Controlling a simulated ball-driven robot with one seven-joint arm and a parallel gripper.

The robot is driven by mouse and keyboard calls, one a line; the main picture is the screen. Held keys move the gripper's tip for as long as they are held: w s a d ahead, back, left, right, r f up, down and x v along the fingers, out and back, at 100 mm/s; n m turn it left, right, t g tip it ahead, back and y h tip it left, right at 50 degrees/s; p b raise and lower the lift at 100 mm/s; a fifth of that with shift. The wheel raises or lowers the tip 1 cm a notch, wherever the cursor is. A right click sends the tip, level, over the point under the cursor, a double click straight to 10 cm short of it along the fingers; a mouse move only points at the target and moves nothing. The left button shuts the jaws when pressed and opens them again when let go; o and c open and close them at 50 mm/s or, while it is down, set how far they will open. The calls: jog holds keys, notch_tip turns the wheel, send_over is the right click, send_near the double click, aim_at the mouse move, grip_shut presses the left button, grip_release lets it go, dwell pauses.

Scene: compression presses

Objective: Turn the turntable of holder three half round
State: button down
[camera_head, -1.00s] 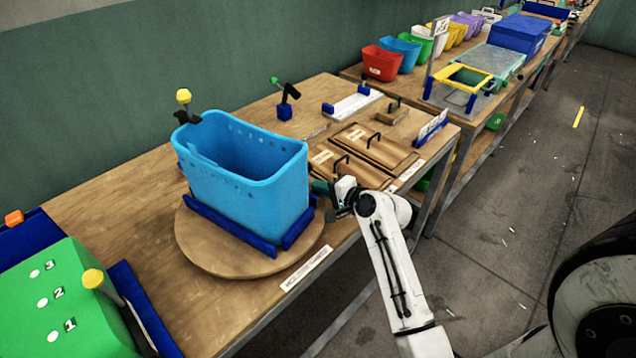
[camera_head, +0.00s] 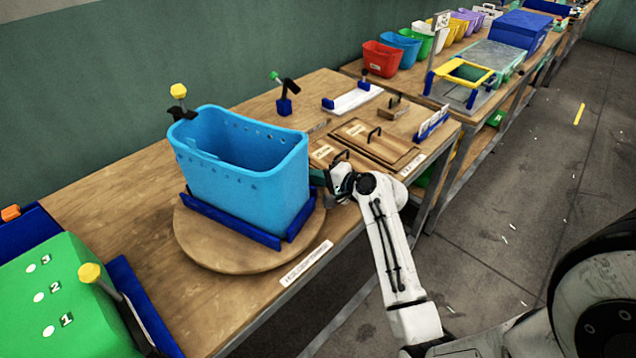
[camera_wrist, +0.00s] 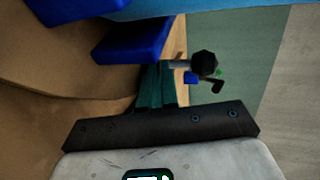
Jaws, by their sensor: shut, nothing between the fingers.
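A round wooden turntable (camera_head: 215,247) lies on the near table and carries a light blue bin (camera_head: 240,187) set between dark blue rails (camera_head: 232,223). My gripper (camera_head: 318,177) is at the bin's right end, above the turntable's right side. Its teal fingers (camera_wrist: 157,84) are shut with nothing between them. In the wrist view they point at a blue rail (camera_wrist: 135,42), close to it; whether they touch cannot be told. The bin's edge (camera_wrist: 190,8) shows above. A yellow-knobbed clamp (camera_head: 179,95) stands at the bin's far left corner.
A green block with numbered holes (camera_head: 60,290) and another yellow-knobbed lever (camera_head: 90,274) stand front left. Wooden lids with black handles (camera_head: 375,145) lie right of my gripper. A green-knobbed clamp (camera_head: 284,100) stands behind. Floor is open at right.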

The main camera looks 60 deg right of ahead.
jog(key=shift+w+d+f+n+y+b, duration=0.1)
jog(key=shift+w+d+n+y+b, duration=0.5)
jog(key=shift+w+y+b, duration=0.15)
jog(key=shift+w+d+n+y+b, duration=0.45)
jog(key=shift+w+n+y+b, duration=0.2)
jog(key=shift+w+y, duration=0.2)
jog(key=shift+w+d+n+y+b, duration=0.3)
jog(key=shift+w+n+y+b, duration=0.45)
jog(key=shift+w, duration=0.2)
jog(key=shift+w+d+n+y+b, duration=0.3)
jog(key=shift+w+n+y+b, duration=0.3)
jog(key=shift+w+y, duration=0.3)
jog(key=shift+w, duration=0.1)
